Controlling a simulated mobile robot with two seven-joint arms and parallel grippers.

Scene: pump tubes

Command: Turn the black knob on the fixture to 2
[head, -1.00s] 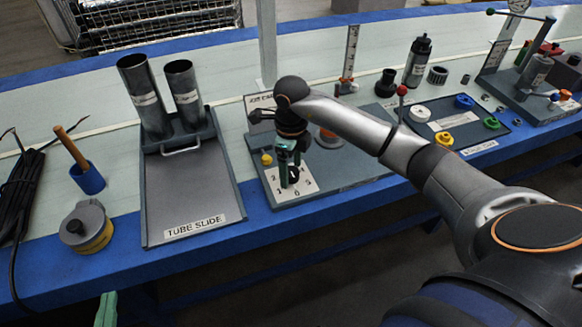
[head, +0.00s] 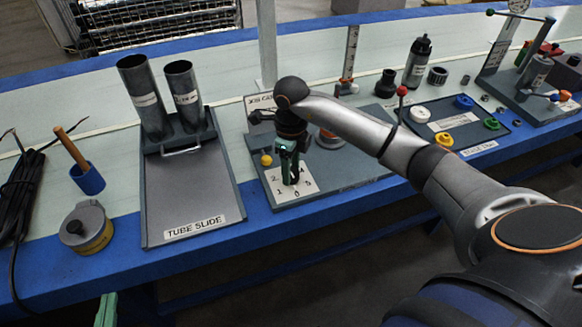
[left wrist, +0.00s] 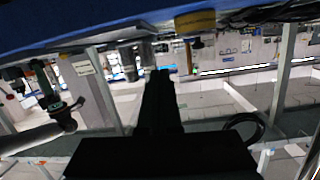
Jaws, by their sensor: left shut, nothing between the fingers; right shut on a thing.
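The fixture (head: 350,178) is a grey board near the bench's front edge. Its white dial plate (head: 277,188) carries printed digits, with 2 at the upper left. My right gripper (head: 291,178), with green fingers, points down at the dial's middle and is shut on the black knob. The fingers mostly hide the knob, so I cannot read which digit it points to. My left gripper (head: 106,312) is shut and empty at the bottom left, below the bench's front edge. Its dark shape also shows in the left wrist view (left wrist: 160,85).
A yellow knob (head: 266,160) sits close left of the right gripper. The tube slide (head: 190,195) with two grey tubes stands to the left. A round tin (head: 87,228) and blue cup (head: 88,180) are farther left. A tray (head: 455,125) with coloured rings lies right.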

